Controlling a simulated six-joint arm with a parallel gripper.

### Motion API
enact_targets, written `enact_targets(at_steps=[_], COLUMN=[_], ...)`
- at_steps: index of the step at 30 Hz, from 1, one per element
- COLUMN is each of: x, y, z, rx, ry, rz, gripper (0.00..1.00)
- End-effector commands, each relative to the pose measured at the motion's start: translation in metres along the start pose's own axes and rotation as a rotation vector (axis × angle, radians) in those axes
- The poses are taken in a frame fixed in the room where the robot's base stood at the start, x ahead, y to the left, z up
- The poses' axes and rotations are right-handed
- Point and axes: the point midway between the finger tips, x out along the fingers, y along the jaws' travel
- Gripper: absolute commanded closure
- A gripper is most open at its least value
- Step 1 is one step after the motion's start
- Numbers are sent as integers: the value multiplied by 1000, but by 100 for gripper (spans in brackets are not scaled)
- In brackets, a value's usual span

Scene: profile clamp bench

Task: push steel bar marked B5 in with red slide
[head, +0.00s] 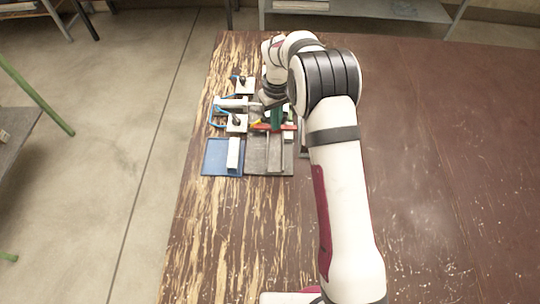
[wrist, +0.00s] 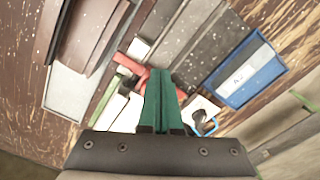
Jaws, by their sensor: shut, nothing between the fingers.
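My gripper (wrist: 162,74) has long green fingers, shut with nothing between them. In the wrist view the fingertips lie over the red slide (wrist: 138,77), whose parts show on both sides of them; I cannot tell whether they touch it. In the head view the green fingers (head: 276,118) stand at the red slide (head: 260,127), beside the dark grey fixture plates (head: 256,158). No mark B5 is readable. A pale bar (head: 234,104) lies across the fixture's left side in the head view, its mark unreadable. The fingers hide part of the slide.
A blue tray (head: 213,158) holds a pale bar (head: 234,153); its mark looks like A2 in the wrist view (wrist: 238,80). White clamp blocks (head: 240,86) with black knobs and blue handles stand at left. The table's right is clear.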

Motion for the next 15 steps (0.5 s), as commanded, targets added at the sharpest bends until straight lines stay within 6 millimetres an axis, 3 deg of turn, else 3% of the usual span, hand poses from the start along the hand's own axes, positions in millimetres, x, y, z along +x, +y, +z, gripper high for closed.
enact_targets(at_steps=[8,15], x=[-1,-26], y=[0,-2], z=[0,4], rx=[0,0], ry=[0,1], rz=[0,1], gripper=[100,100])
